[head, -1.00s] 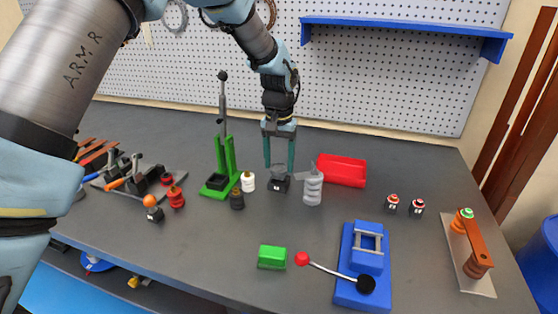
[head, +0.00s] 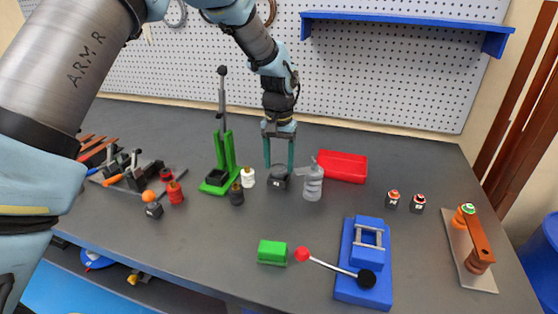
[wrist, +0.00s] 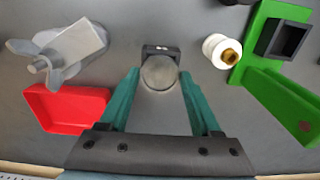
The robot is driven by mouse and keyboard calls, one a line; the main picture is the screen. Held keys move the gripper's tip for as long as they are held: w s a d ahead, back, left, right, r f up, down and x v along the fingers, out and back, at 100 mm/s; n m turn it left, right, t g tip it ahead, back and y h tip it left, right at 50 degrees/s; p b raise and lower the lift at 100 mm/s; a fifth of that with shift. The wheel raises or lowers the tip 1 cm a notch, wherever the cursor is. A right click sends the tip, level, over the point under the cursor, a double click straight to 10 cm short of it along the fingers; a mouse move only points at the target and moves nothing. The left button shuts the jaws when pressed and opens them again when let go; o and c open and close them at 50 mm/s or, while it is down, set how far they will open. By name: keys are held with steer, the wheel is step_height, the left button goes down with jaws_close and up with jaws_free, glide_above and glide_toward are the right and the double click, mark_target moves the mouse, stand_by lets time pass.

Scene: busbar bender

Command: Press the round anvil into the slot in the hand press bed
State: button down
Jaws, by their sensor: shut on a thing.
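The round anvil (head: 279,170) is a grey round-topped piece on a black square base with a white label. It stands upright on the bench, left of a grey bottle-like part. My gripper (head: 280,166) points down with its teal fingers on either side of the grey top, shut on it. In the wrist view the grey disc (wrist: 159,72) shows between the fingertips (wrist: 158,80). The green hand press (head: 222,162) stands to the left, with a lever upright and a black square socket (head: 216,177) on its bed. The socket also shows in the wrist view (wrist: 283,40).
The grey part (head: 313,185) and red tray (head: 343,167) are close on the right. A blue bender (head: 363,262) and green block (head: 272,252) lie in front.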

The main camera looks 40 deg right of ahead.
mark_target(279, 169)
steer(key=shift+f+b, duration=0.3)
steer(key=shift+f, duration=0.35)
jaws_free()
step_height(279, 169, up, 11)
steer(key=shift+f+b, duration=0.1)
steer(key=shift+b, duration=1.15)
